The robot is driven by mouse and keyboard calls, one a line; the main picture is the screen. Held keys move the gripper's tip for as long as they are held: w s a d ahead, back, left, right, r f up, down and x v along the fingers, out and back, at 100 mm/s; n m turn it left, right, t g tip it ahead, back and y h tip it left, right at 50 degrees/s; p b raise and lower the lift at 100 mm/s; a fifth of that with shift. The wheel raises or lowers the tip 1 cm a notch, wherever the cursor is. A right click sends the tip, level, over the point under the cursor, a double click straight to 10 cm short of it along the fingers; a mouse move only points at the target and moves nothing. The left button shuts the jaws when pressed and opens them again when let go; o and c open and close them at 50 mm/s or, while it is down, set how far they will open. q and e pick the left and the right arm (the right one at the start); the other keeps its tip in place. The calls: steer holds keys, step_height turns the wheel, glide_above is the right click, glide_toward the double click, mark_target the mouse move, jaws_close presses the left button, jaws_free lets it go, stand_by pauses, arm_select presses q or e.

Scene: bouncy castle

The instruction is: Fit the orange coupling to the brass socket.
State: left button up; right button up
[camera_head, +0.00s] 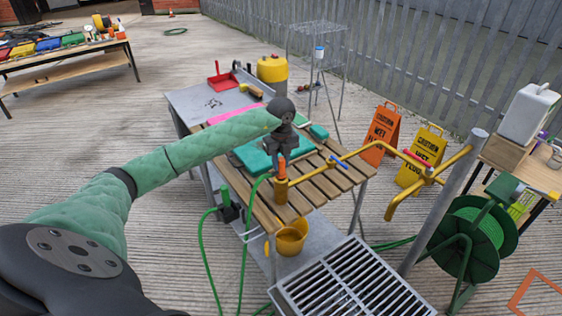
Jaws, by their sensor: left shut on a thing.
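My left gripper (281,158) points down over the slatted wooden table and is shut on the orange coupling (281,170). The coupling is small, mostly orange, and partly hidden by the fingers. Directly below it stands the brass socket (281,190), an upright yellow-brass piece at the end of the yellow pipe (322,167). The coupling appears in line with the socket's top; I cannot tell whether it is seated or just above. A green hose (245,215) runs from beside the coupling down past the table edge. My right gripper is not in view.
A teal folded item (258,158) lies on the table (325,183) behind the gripper. A yellow bucket (291,240) sits below. The yellow pipe extends right towards a grey post (440,210) and green hose reel (468,240). A metal grate (350,285) is in front.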

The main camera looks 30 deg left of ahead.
arm_select(q)
steer(key=shift+f+b, duration=0.55)
steer(key=shift+f, duration=0.3)
stand_by(0.6)
steer(key=o, duration=1)
step_height(320, 180, up, 6)
steer(key=shift+r+b, duration=0.1)
steer(key=shift+b, duration=1.1)
steer(key=shift+r, duration=0.75)
